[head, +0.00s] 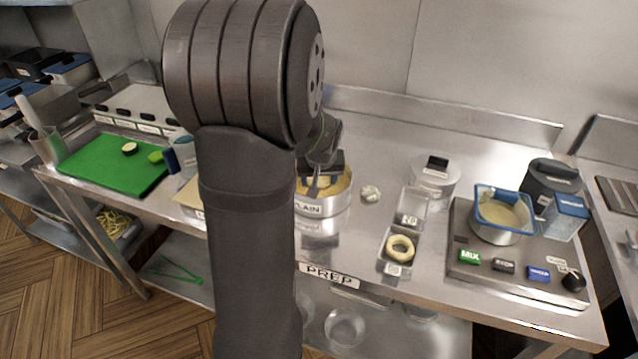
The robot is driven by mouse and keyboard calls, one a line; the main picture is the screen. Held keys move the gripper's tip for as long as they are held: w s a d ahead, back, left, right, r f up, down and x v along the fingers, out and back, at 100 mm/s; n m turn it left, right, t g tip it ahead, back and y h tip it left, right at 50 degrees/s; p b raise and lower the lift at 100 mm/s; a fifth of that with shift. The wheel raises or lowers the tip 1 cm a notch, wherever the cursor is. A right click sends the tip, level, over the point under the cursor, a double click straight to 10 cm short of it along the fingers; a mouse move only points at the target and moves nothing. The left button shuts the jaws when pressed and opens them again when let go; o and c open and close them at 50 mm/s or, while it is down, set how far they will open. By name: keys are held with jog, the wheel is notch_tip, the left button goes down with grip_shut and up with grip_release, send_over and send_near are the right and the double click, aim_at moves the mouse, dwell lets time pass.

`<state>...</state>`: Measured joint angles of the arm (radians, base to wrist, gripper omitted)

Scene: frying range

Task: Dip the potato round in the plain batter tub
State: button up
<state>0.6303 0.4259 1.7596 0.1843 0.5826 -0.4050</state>
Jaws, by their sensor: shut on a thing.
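The plain batter tub (322,207) is a round steel pot with a label reading PLAIN, holding pale yellow batter. It stands mid-table, partly behind my dark arm. My gripper (316,186) points down over the tub, with its fingers at or in the batter; I cannot tell how deep. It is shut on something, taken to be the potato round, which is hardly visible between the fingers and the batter.
A green board (112,166) with slices is at left. The front edge reads PREP.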

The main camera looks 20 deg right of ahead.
jog(key=shift+r, duration=3.85)
notch_tip(320, 180, up, 3)
